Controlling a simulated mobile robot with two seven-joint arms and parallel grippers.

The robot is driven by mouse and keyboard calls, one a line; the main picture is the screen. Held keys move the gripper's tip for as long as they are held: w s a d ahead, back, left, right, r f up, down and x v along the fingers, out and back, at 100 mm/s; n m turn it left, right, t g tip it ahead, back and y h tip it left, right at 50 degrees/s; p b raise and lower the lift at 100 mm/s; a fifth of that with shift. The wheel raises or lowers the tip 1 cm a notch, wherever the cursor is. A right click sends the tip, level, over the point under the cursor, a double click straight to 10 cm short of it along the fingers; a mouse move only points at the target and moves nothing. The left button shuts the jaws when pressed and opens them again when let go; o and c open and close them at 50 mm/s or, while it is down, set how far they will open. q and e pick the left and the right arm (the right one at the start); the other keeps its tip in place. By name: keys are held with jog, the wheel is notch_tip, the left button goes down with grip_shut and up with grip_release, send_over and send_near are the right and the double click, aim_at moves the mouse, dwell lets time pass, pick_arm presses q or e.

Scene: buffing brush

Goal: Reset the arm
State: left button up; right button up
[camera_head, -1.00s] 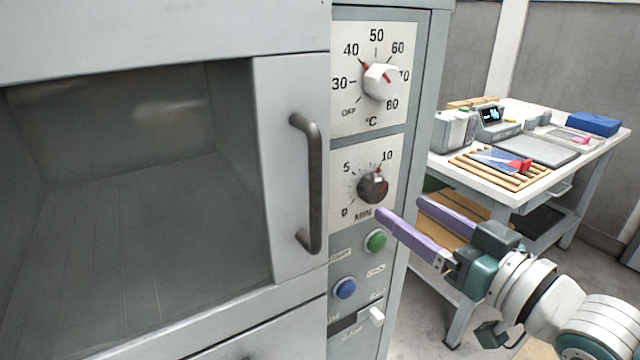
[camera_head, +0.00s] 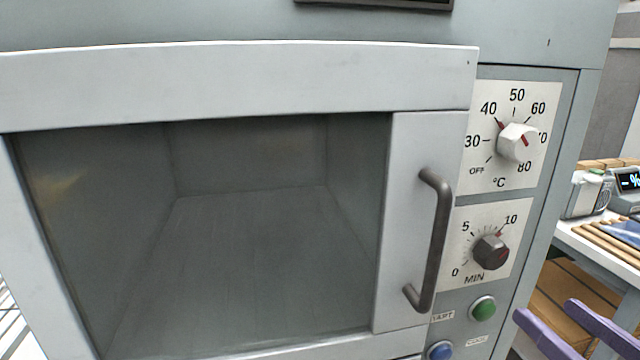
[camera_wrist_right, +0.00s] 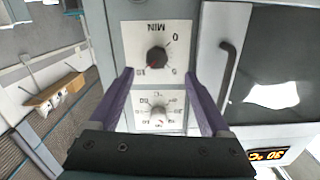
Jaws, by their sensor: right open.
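My right gripper (camera_head: 546,312) shows at the lower right edge of the head view, its two purple fingers apart and empty. It is to the right of the oven's green button (camera_head: 483,308). In the right wrist view the open fingers (camera_wrist_right: 159,74) frame the oven's control panel, with nothing between them touching. The dark minute knob (camera_wrist_right: 157,57) and the white temperature knob (camera_wrist_right: 158,121) show there upside down. My left gripper is in neither view.
The grey oven's windowed door (camera_head: 425,140) is closed, with a dark handle (camera_head: 437,240). A blue button (camera_head: 440,350) sits low on the panel. To the right, a white table (camera_head: 590,245) holds a scale (camera_head: 626,190) and a wooden rack (camera_head: 610,240).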

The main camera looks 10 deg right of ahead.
jog(key=s+a+r+n+g+h+p, duration=0.1)
jog(key=s+a+g+p, duration=0.2)
jog(key=s+a+g, duration=0.35)
jog(key=s+a+r+n+g+p, duration=0.15)
jog(key=s+a+g, duration=0.25)
jog(key=s+g, duration=0.45)
notch_tip(320, 180, up, 38)
jog(key=s+t+p, duration=0.1)
jog(key=p, duration=3.7)
jog(key=shift+s+d+f+p, duration=0.2)
jog(key=shift+s+p, duration=0.1)
